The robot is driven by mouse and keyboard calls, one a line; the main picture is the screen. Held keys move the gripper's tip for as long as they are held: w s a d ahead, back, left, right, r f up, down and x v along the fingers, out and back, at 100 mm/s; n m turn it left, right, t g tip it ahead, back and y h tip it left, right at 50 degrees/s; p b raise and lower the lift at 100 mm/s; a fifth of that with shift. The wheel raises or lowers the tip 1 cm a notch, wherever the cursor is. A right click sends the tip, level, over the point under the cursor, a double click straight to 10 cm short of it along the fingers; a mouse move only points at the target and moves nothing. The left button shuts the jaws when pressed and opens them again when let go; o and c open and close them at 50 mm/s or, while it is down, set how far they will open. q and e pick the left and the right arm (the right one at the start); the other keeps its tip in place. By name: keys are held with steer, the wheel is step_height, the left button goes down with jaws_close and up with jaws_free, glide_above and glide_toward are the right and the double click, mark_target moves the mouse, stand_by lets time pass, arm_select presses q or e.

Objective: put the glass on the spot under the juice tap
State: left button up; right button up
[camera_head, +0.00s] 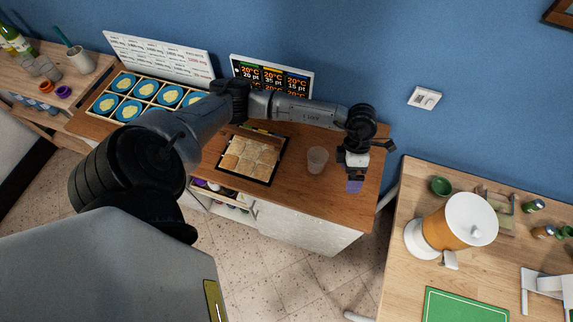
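A clear glass (317,158) stands on the brown wooden counter, just right of a tray of bread slices. My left gripper (355,178) hangs near the counter's right end, a little right of the glass and apart from it. A small purple patch shows at its tips; I cannot tell whether its fingers are open or shut. The juice dispenser (448,226), with orange juice and a white lid, stands on the light wooden table at the right. Its tap (450,260) points toward the front; the spot beneath it is hard to make out. My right gripper is not in view.
The bread tray (252,156) lies on the counter (290,190). A gap separates the counter from the light table (400,285). A green board (465,306), green bowl (441,186) and small jars (535,206) are around the dispenser.

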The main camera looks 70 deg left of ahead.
arm_select(q)
steer(key=s+d+r+n+t+h, duration=0.1)
steer(key=d+r+t+h, duration=0.15)
steer(key=d+h, duration=0.4)
steer(key=d+r+n+t+h, duration=0.2)
steer(key=d+r+h, duration=0.2)
steer(key=d, duration=0.6)
step_height(320, 180, up, 6)
steer(key=w+r+n+t, duration=0.1)
steer(key=n+t, duration=1)
steer(key=a+f+n+t+y, duration=0.45)
steer(key=a+n+y, duration=0.25)
steer(key=n+y, duration=0.65)
steer(key=s+a+f+n+g+y, duration=0.2)
steer(key=s+a+f+n+g, duration=0.2)
steer(key=s+f+n+g, duration=0.5)
steer(key=s+f, duration=0.1)
steer(key=s, duration=0.2)
steer(key=shift+f+y, duration=0.3)
steer(key=shift+f, duration=0.1)
steer(key=shift+o, duration=0.2)
steer(key=s+d+f+n+g+h, duration=0.1)
steer(key=s+f+g, duration=0.2)
steer(key=s, duration=0.7)
steer(key=g, duration=0.2)
steer(key=shift+n+g, duration=0.3)
steer(key=shift+n, duration=0.05)
steer(key=shift+d, duration=0.1)
